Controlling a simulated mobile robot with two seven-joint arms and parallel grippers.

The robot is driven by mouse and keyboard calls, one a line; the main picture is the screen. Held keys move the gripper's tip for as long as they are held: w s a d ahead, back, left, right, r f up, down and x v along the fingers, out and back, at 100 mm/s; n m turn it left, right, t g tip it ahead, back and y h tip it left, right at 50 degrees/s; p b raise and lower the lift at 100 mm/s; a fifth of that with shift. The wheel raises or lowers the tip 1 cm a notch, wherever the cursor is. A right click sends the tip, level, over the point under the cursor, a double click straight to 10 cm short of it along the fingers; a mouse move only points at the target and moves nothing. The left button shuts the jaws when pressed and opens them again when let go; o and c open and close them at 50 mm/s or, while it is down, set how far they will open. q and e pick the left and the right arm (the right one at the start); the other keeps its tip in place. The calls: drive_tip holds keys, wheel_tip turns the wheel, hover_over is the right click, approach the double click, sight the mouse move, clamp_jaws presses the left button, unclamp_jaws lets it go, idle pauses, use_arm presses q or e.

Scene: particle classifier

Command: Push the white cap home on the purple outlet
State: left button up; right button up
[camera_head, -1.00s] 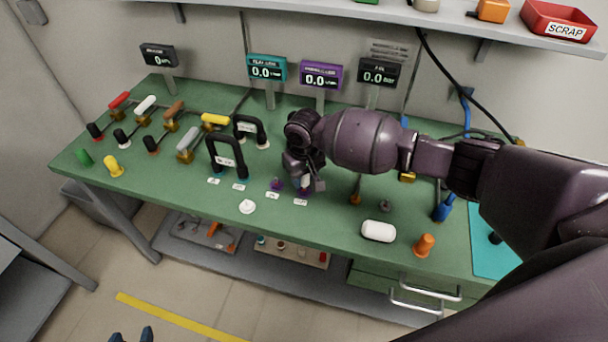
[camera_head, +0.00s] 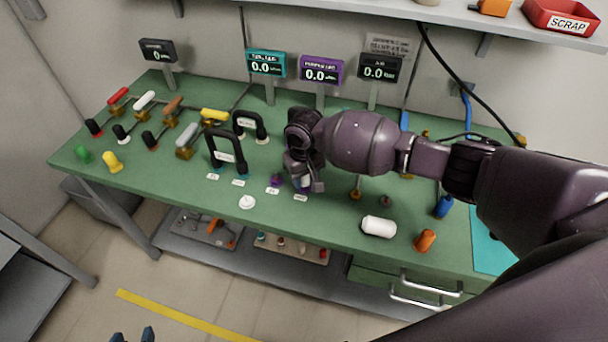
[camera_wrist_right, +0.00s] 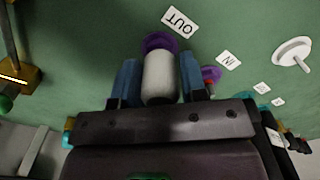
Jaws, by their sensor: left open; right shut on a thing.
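The white cap (camera_wrist_right: 160,78) is a short white cylinder between the blue fingertips of my right gripper (camera_wrist_right: 160,82), which is shut on it. The far end of the cap meets the purple outlet (camera_wrist_right: 157,42), whose purple rim shows around that end, beside the OUT label (camera_wrist_right: 180,20). I cannot tell how deep the cap sits. In the head view my right gripper (camera_head: 305,184) points down at the bench's front half and mostly hides cap and outlet. My left gripper (camera_head: 131,335) shows only its two blue fingertips, apart and empty, at the bottom edge.
A purple fitting (camera_head: 276,180) by the IN label stands just left of my right gripper.

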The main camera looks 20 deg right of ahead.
drive_tip(key=shift+f, duration=0.5)
drive_tip(key=o, duration=1)
drive_tip(key=shift+r, duration=0.65)
wheel_tip(320, 180, up, 8)
drive_tip(key=shift+r+p, duration=0.1)
drive_tip(key=shift+p, duration=0.45)
drive_tip(key=shift+r, duration=0.7)
